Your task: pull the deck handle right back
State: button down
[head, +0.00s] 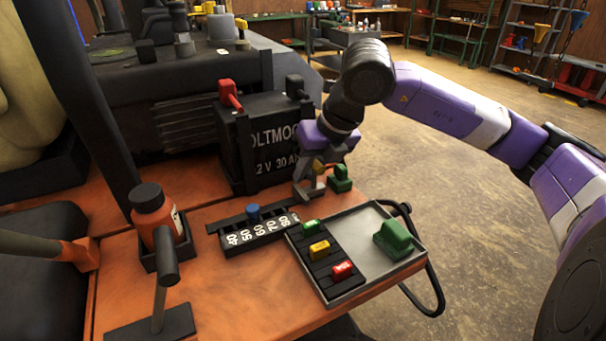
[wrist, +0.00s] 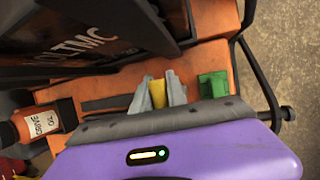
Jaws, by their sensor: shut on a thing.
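My gripper (head: 310,185) is low over the orange deck, in front of the black battery (head: 275,150). In the wrist view its grey fingers (wrist: 158,94) are shut on a small yellow piece (wrist: 157,92). A green block (head: 341,180) stands just right of the fingers; it also shows in the wrist view (wrist: 213,86). I cannot tell for sure which part is the deck handle. A blue knob (head: 253,212) sits on a scale (head: 260,236) marked 40 to 80, apart from my gripper.
A grey tray (head: 335,294) holds small green, yellow and red pieces and a larger green block (head: 393,239). An orange bottle (head: 154,222) stands in a black holder at left. A black bent rail (head: 434,285) runs along the right edge. Open floor lies to the right.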

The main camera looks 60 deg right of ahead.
jog(key=c, duration=1.3)
grip_release()
jog(key=shift+s+d, duration=0.15)
jog(key=shift+d, duration=0.1)
jog(key=shift+b+v, duration=0.6)
jog(key=shift+v, duration=3.3)
